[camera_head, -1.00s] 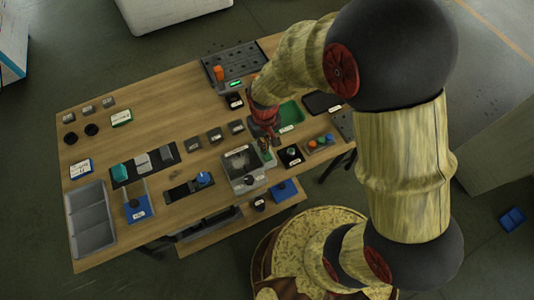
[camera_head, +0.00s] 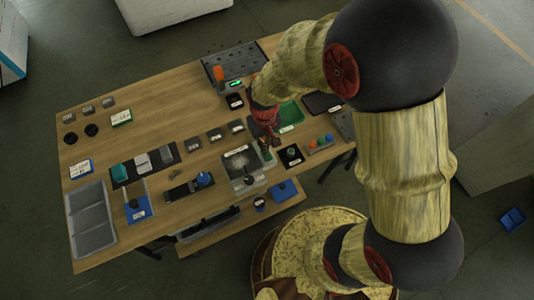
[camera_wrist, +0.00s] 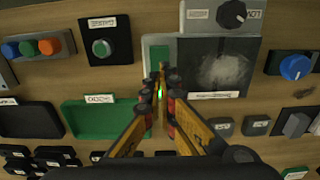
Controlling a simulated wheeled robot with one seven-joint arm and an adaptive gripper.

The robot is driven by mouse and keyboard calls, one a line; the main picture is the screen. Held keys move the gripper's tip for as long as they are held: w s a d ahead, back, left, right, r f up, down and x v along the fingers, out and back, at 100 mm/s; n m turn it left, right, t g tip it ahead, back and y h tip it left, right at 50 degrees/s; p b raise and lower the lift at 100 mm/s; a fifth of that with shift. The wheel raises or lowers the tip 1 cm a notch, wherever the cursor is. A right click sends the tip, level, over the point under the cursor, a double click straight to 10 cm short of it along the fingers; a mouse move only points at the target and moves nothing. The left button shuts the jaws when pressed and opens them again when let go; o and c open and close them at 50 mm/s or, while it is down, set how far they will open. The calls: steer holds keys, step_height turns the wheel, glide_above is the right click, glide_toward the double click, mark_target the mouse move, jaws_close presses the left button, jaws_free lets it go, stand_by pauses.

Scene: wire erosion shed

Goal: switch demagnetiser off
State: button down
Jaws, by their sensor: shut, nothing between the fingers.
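The likely demagnetiser is a grey box with a dark, pale-smudged plate (camera_head: 241,166), near the table's front edge; its label is too small to read. In the wrist view its plate (camera_wrist: 215,64) is right of centre, with a black knob (camera_wrist: 231,14) above and a green switch panel (camera_wrist: 160,52) on the left. My gripper (camera_wrist: 161,78) is shut and empty, its fingertips over the lower part of that green panel. A small green light (camera_wrist: 159,92) shows by the fingers. Contact cannot be told. In the head view my gripper (camera_head: 266,148) is at the box's right side.
A black box with a teal button (camera_head: 291,155) stands close by on the right. A green tray (camera_head: 291,114) lies behind my gripper. A blue knob (camera_head: 204,178) is to the left. A box with several coloured buttons (camera_head: 320,143) is farther right.

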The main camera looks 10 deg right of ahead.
steer(key=shift+f+b, duration=0.65)
steer(key=shift+f, duration=0.45)
stand_by(0.6)
steer(key=shift+r+p, duration=2.9)
steer(key=shift+r, duration=0.65)
steer(key=s+d+r+m+t, duration=0.1)
steer(key=s+d+r, duration=0.3)
steer(key=r, duration=0.6)
steer(key=s+d+r+m+t, duration=0.1)
steer(key=s+d+r, duration=0.3)
steer(key=r, duration=0.5)
steer(key=s+d+r+m+t, duration=0.1)
steer(key=s+d+r+t, duration=0.2)
steer(key=r, duration=0.7)
steer(key=shift+s+d+r+t, duration=0.35)
steer(key=shift+s+d, duration=0.15)
steer(key=shift+s, duration=0.1)
